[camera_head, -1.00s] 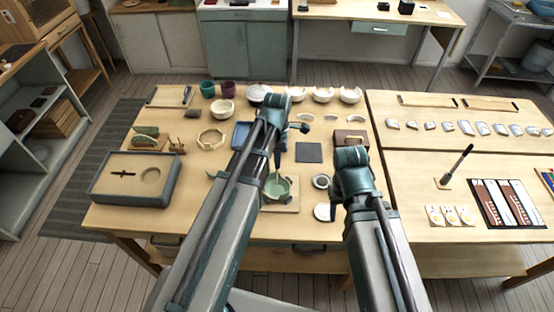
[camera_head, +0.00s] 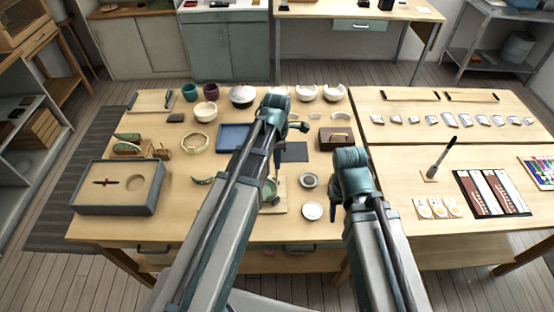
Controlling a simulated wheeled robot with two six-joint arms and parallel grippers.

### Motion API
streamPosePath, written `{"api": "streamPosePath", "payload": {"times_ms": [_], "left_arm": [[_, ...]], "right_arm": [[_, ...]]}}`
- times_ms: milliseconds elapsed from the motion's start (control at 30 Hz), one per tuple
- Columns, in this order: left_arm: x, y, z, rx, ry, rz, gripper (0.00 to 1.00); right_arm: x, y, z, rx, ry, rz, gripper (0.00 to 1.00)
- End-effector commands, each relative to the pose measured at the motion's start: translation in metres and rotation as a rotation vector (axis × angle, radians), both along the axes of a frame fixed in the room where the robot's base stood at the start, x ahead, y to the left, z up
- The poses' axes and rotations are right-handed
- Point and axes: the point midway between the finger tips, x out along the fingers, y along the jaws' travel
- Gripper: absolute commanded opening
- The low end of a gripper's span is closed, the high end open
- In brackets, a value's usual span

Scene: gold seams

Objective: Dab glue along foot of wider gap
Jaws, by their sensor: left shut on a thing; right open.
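A pale green bowl (camera_head: 269,190) sits on a light wooden board (camera_head: 278,208) near the table's front middle. My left arm covers most of it, and its cracks or gaps are too small to make out. My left gripper (camera_head: 277,164) points down beside the arm, shut on a thin stick-like tool, over the bowl's right side. The tool's tip is too small to tell whether it touches the bowl. My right arm ends to the right of the board; its gripper fingers are hidden behind the arm.
Two small round dishes (camera_head: 312,211) (camera_head: 309,180) stand right of the board. A dark square mat (camera_head: 294,152) and a brown box (camera_head: 336,138) lie behind. A grey tray (camera_head: 150,207) is at the left.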

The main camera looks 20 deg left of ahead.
Motion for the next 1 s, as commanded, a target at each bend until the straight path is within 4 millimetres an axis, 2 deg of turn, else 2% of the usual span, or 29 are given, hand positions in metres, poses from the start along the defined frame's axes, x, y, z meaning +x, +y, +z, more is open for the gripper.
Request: {"api": "streamPosePath", "payload": {"times_ms": [33,500,1000], "left_arm": [[0.0,0.0,-0.008,0.0,0.0,0.0,0.0],[0.0,0.0,-0.043,0.0,0.0,0.0,0.0],[0.0,0.0,-0.049,0.0,0.0,0.0,0.0]], "right_arm": [[0.0,0.0,-0.008,0.0,0.0,0.001,0.5],[0.0,0.0,-0.043,0.0,0.0,-0.001,0.5],[0.0,0.0,-0.049,0.0,0.0,-0.002,0.5]]}}
